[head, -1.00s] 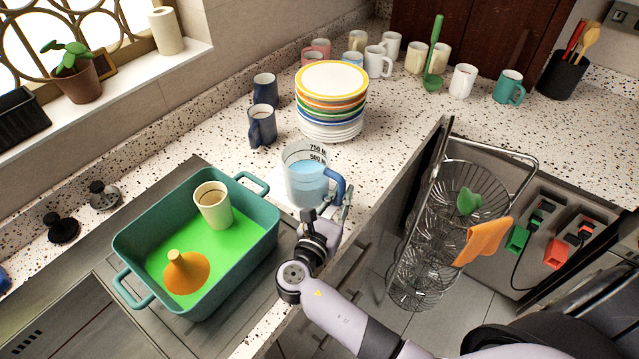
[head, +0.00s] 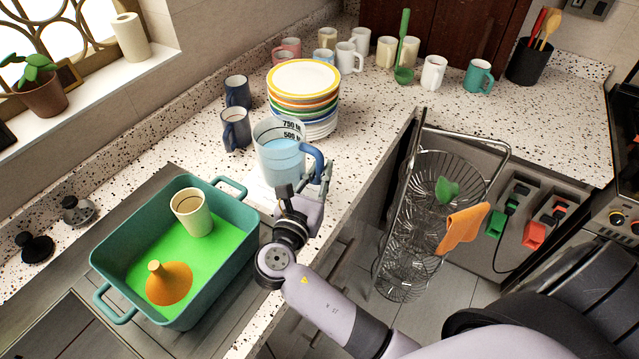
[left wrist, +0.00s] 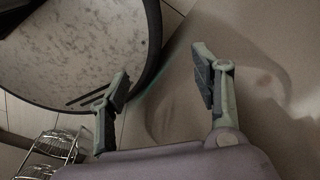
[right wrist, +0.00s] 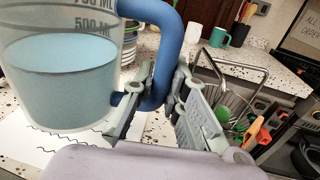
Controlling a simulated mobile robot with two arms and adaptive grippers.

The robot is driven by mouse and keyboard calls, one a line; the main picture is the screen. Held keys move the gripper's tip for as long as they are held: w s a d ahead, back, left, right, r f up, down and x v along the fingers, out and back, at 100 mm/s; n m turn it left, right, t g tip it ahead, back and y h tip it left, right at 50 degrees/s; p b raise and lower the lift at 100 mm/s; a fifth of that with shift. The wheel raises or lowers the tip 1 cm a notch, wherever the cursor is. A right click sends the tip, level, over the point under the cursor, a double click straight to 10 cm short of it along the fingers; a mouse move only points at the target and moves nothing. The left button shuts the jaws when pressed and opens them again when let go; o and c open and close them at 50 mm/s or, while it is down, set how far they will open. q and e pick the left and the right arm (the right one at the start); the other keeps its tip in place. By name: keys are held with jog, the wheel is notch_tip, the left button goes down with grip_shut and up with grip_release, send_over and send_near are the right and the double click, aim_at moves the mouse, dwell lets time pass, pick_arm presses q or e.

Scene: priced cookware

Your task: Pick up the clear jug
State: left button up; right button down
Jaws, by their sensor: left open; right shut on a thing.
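The clear jug (head: 280,158) holds pale blue liquid and has a blue handle and dark volume marks. In the head view it is upright at the counter's front edge, by the plate stack. My right gripper (head: 309,190) is shut on the blue handle. The right wrist view shows the jug (right wrist: 62,85) large at the left, its handle between the fingers (right wrist: 160,100). The jug's base seems a little above a white sheet with wavy lines (right wrist: 35,145). My left gripper (left wrist: 165,85) is open and empty in the left wrist view; the head view does not show it.
A stack of plates (head: 303,98) and dark blue mugs (head: 236,128) stand close behind the jug. A teal basin (head: 212,262) with green liquid, a cup and an orange funnel is at left. A wire rack (head: 408,225) stands at right. Several mugs line the back.

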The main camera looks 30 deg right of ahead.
jog(key=shift+r, duration=6.65)
